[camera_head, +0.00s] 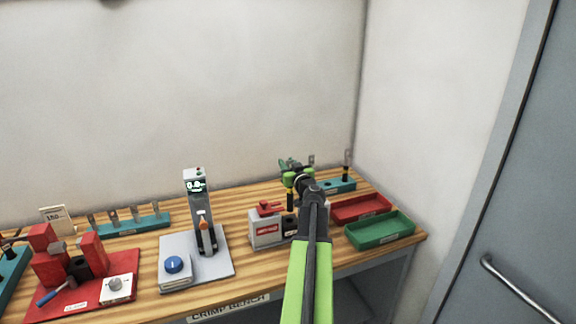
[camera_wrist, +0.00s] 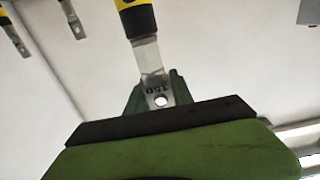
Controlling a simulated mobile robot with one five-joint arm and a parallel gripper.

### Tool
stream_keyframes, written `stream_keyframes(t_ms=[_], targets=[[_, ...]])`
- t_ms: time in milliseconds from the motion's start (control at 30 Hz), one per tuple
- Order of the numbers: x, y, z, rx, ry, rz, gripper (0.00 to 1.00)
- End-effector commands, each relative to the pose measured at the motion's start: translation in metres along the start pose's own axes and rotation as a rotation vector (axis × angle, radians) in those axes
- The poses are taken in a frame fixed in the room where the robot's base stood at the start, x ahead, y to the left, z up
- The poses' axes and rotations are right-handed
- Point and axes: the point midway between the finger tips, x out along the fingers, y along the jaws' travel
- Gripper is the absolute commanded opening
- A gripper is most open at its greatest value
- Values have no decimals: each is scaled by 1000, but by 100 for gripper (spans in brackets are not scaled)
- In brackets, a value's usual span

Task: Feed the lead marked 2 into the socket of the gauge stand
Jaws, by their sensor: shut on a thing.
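My gripper (camera_head: 292,176) is above the right part of the bench and shut on a lead. In the wrist view, the lead (camera_wrist: 137,20) has a yellow and black sleeve and a flat metal lug with a hole, marked with what looks like 150 upside down. The lug is at the green jaw with its dark pad. In the head view, the held lead (camera_head: 290,198) hangs below the jaws, partly hidden by my arm. No mark 2 is readable. The gauge stand (camera_head: 200,205), with a lit display and an orange-tipped part, is left of my gripper. Its socket cannot be made out.
A grey box with a red top (camera_head: 266,228) stands between the gauge stand and my arm. Red (camera_head: 345,215) and green (camera_head: 380,238) trays and a teal holder (camera_head: 338,186) are at right. A teal lug rack (camera_head: 130,229) and red fixture (camera_head: 65,300) are at left.

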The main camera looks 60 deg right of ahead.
Motion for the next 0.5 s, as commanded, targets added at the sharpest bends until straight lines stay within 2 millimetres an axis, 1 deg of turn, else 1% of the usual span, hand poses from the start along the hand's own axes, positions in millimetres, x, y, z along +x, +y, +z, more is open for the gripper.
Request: stream_keyframes(t_ms=[167,500], targets=[[-1,0,4,3,0,1,0],[-1,0,26,3,0,1,0]])
